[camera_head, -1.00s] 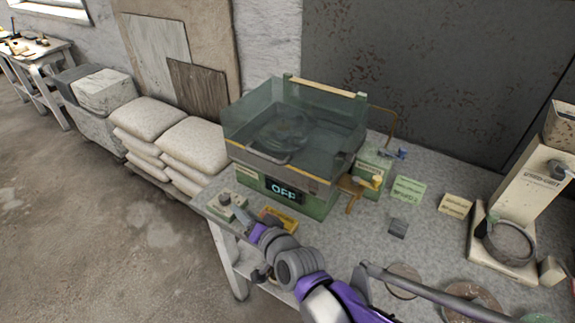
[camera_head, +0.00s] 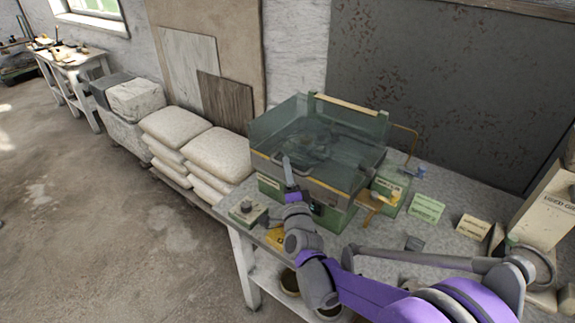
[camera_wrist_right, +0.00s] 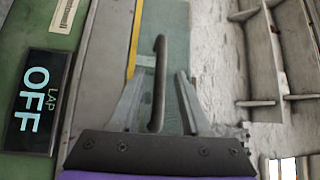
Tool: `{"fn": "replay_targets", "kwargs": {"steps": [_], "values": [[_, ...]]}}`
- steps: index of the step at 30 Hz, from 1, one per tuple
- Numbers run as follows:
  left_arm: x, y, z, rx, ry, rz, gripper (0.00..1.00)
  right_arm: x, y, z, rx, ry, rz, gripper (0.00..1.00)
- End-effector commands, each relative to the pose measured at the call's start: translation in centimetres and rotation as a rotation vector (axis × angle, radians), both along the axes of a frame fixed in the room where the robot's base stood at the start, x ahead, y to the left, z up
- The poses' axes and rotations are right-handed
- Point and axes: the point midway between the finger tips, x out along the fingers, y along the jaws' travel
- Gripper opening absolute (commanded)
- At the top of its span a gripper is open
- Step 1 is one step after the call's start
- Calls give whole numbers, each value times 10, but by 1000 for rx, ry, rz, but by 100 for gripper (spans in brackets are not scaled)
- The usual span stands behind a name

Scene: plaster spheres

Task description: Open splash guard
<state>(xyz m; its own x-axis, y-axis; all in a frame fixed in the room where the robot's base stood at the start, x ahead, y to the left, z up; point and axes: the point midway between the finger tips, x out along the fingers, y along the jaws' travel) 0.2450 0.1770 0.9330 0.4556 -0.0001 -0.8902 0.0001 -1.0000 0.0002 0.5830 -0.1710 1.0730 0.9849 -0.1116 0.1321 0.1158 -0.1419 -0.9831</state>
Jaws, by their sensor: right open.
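The splash guard (camera_head: 275,125) is a translucent green box-like cover on top of the green machine (camera_head: 270,187). In the right wrist view its clear panel (camera_wrist_right: 177,25) shows beside a yellow strip. A dark bar handle (camera_wrist_right: 159,65) stands out from the panel. My right gripper (camera_head: 288,172) is at the machine's front, by the guard's front edge. In the right wrist view the two fingers of my right gripper (camera_wrist_right: 161,88) are apart, with the handle between them; I cannot tell whether they touch it. The display (camera_wrist_right: 34,100) reads LAP OFF. My left gripper is out of view.
A small control box (camera_head: 247,212) sits on the table at the machine's front left. A green card (camera_head: 427,208) and a cream card (camera_head: 473,227) stand to the right. Stacked sacks (camera_head: 215,155) are left of the table. A dark panel (camera_head: 440,90) stands behind.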

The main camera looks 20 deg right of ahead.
Motion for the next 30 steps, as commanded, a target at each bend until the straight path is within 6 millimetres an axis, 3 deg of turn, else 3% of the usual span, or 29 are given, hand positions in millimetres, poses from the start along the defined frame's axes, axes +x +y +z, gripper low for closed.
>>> {"fn": "replay_targets", "kwargs": {"steps": [6, 14, 22, 30], "values": [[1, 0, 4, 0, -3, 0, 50, 17, -2, 3, -2, 0, 0, 47], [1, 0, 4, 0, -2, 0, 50, 18, -2, 2, -2, 0, 0, 47], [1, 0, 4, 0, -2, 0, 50, 18, -2, 2, -2, 0, 0, 2], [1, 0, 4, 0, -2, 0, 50, 18, -2, 2, -2, 0, 0, 0]]}}
